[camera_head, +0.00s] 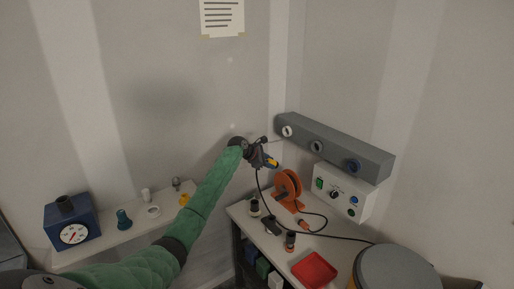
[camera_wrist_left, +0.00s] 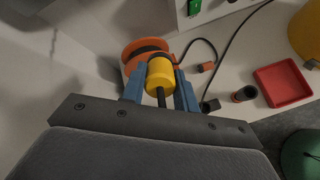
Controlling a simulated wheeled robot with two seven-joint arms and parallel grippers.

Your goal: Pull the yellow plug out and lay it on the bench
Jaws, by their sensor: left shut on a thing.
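The yellow plug (camera_head: 272,162) is held in the air between the blue fingers of my left gripper (camera_head: 268,160). The left wrist view shows the yellow plug (camera_wrist_left: 160,76) between the two fingertips (camera_wrist_left: 160,85), with a black cable end toward the camera. The plug is clear of the bench (camera_head: 297,251), and I see it apart from the grey socket bar (camera_head: 340,144) on its right. The bar has three round sockets on its face. A black cable hangs from the gripper down to the bench. My right gripper is not in view.
On the bench stand an orange cable reel (camera_head: 288,186), dark-topped cylinders (camera_head: 290,241) and a red tray (camera_head: 314,270). A white control box (camera_head: 343,193) is below the bar. A shelf (camera_head: 120,236) with a blue gauge (camera_head: 72,222) and small items is at left. A yellow-sided drum (camera_head: 357,272) stands at right.

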